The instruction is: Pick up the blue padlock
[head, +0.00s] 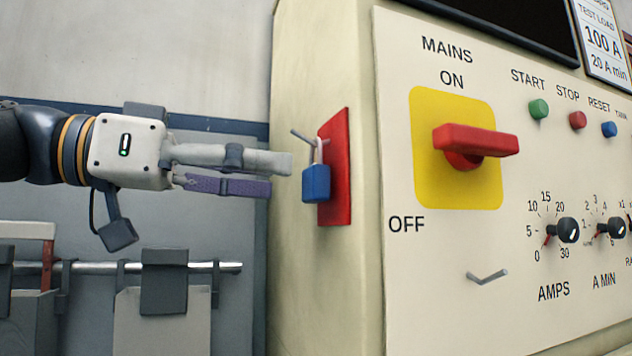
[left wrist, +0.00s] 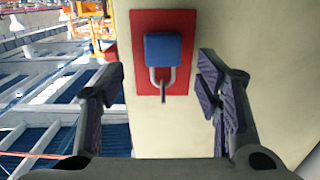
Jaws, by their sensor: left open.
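The blue padlock (head: 316,183) hangs by its shackle from a grey peg on a red plate (head: 340,165), on the left side of the cream cabinet. In the left wrist view the padlock (left wrist: 163,47) shows ahead, above the line between my fingertips, with its shackle around the peg. My left gripper (head: 282,175) is open and empty, just left of the padlock in the head view and apart from it. In the left wrist view its two fingers (left wrist: 160,85) stand wide on either side. My right gripper is in neither view.
The cabinet front carries a red mains switch (head: 475,140) on a yellow plate, buttons, dials and an empty V-shaped hook (head: 487,276). A metal rail (head: 215,267) with hung grey parts runs below my left arm. Free space surrounds the gripper's tips.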

